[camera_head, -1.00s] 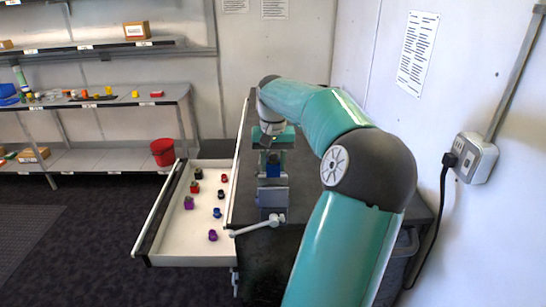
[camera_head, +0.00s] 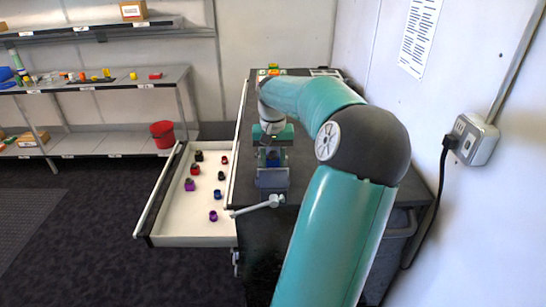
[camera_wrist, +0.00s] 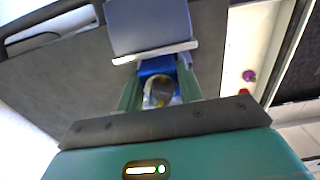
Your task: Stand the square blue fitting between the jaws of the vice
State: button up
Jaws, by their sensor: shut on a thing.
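My gripper (camera_wrist: 160,90) is shut on the square blue fitting (camera_wrist: 158,67), with a green finger on each side of it. The fitting's round opening faces the wrist camera. The grey vice (camera_wrist: 150,28) is close by in the wrist view, and its pale jaw edge lies right against or just beside the fitting. In the head view the vice (camera_head: 272,180) stands on the dark bench, and a bit of the blue fitting (camera_head: 272,159) shows just behind its near jaw, below my gripper. The fitting's lower end is hidden, so I cannot tell how deep it sits.
An open white drawer (camera_head: 170,229) with several coloured fittings is left of the bench. The vice handle (camera_head: 258,206) sticks out toward the drawer. Shelves (camera_head: 95,80) and a red bucket (camera_head: 162,134) stand at the back left. A wall is at the right.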

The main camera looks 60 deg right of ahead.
jog(key=o, duration=1.2)
jog(key=shift+r, duration=4)
